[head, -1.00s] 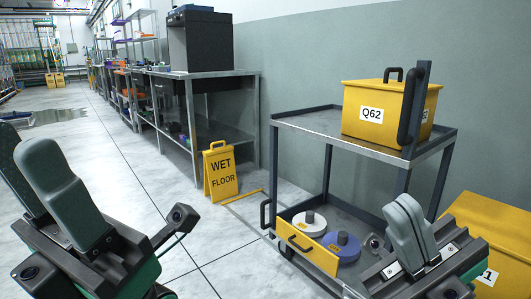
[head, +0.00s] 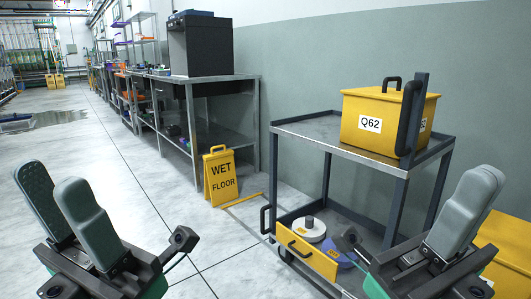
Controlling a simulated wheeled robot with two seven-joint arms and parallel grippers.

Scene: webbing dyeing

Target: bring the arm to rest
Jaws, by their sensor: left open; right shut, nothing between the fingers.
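My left gripper (head: 68,216) is at the lower left of the head view, with its two grey fingers apart and nothing between them. My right gripper (head: 464,212) is at the lower right, its fingers together and empty. It is in front of the cart's right side and hides part of the lower shelf. Both grippers point upward, and neither is seen holding anything.
A grey cart (head: 300,134) carries a yellow box (head: 385,125) marked Q62 on top. Its lower shelf holds a white spool (head: 309,229), a partly hidden blue spool (head: 338,250) and a yellow-fronted tray (head: 306,250). A wet floor sign (head: 221,177) stands behind. Another yellow box (head: 508,245) is at right.

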